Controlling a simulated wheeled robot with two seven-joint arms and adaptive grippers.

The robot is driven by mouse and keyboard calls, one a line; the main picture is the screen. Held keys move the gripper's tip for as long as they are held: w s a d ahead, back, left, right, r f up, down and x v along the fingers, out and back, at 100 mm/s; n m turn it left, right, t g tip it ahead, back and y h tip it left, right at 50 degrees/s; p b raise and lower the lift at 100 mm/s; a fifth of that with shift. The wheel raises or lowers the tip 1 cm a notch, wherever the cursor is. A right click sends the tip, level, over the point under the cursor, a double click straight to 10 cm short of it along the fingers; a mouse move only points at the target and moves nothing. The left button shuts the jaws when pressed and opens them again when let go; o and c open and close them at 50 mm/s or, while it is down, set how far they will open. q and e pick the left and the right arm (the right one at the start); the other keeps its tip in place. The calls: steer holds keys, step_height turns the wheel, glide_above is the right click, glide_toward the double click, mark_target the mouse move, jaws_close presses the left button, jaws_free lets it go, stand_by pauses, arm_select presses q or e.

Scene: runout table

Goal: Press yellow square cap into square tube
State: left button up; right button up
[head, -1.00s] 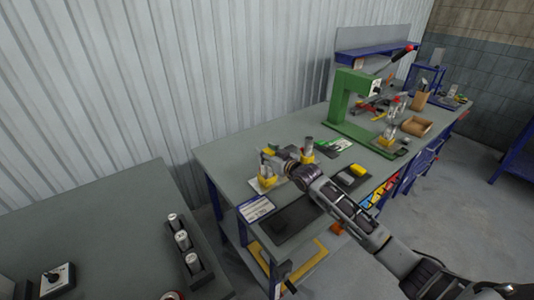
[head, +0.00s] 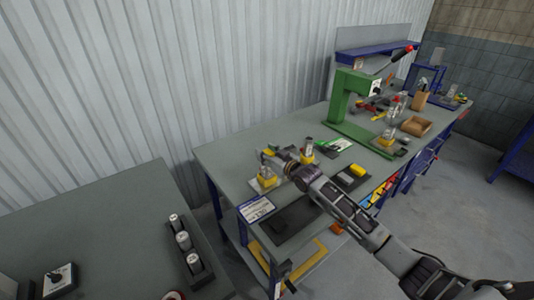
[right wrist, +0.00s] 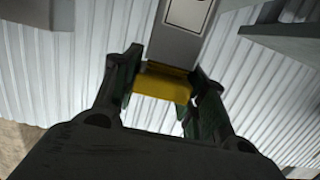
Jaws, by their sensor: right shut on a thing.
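A grey square tube (right wrist: 180,42) with a pale label lies in line just beyond the cap. I cannot tell whether they touch. In the head view a bit of yellow shows at the gripper's tip. My left gripper is not in view.
A second yellow holder (head: 307,158) with a tube stands close beside my right gripper. The green press (head: 345,100) stands farther back. Another table (head: 110,225) is at left.

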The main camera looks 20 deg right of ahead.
steer(key=shift+r, duration=0.5)
steer(key=shift+c, duration=0.3)
steer(key=shift+f, duration=0.15)
steer(key=shift+p, duration=0.95)
stand_by(1.2)
steer(key=shift+f, duration=0.5)
stand_by(0.6)
steer(key=o, duration=1)
